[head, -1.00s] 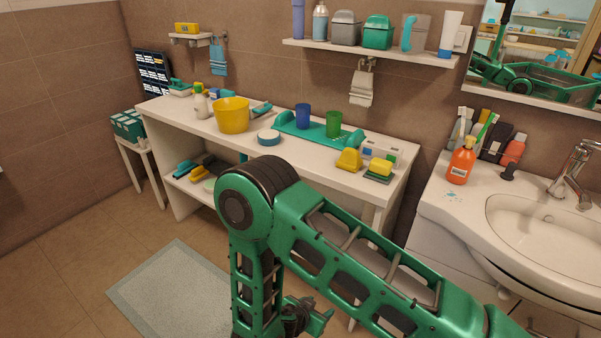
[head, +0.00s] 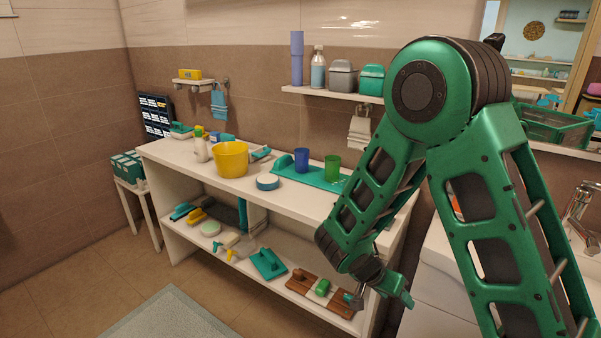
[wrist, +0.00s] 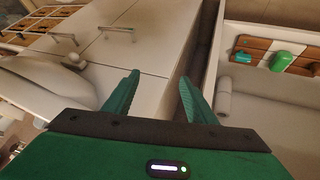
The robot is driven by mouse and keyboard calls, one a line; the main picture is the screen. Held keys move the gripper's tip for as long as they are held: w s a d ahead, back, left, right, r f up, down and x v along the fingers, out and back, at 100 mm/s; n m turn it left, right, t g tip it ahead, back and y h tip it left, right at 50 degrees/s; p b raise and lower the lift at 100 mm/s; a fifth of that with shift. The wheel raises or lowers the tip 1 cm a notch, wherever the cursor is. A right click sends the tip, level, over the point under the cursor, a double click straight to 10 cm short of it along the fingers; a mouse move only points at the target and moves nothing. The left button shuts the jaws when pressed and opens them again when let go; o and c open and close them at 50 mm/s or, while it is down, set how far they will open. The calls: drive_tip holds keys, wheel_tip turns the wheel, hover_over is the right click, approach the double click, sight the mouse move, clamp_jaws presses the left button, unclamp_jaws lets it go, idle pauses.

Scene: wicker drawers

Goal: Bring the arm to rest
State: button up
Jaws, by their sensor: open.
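My green arm is folded in the right half of the head view, its elbow raised high in front of the wall shelf. My gripper (head: 385,292) hangs low beside the right end of the white bench. In the wrist view the gripper (wrist: 159,82) has its two green fingers apart, with nothing between them. Beyond the fingers are a white cabinet (wrist: 125,50) with handles and a dark gap beside it. The arm hides part of the bench's right end and the sink counter.
The white bench (head: 240,188) carries a yellow bucket (head: 230,160), a blue cup (head: 301,160) and a green cup (head: 332,168). Its lower shelf holds brushes and a brown wooden rack (head: 305,290). A wall shelf (head: 318,93) is behind my elbow.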

drive_tip(key=s+d+r+g+y, duration=0.3)
drive_tip(key=s+d+r, duration=0.8)
drive_tip(key=d+r, duration=0.3)
drive_tip(key=s+r+n+y, duration=0.1)
drive_tip(key=s+r+y, duration=0.1)
drive_tip(key=s, duration=0.6)
drive_tip(key=s+d+r+n+y, duration=0.1)
drive_tip(key=s+r+y, duration=0.1)
drive_tip(key=s+r, duration=0.2)
drive_tip(key=s, duration=0.3)
drive_tip(key=shift+s+d+r+t, duration=0.3)
drive_tip(key=shift+s+r, duration=0.1)
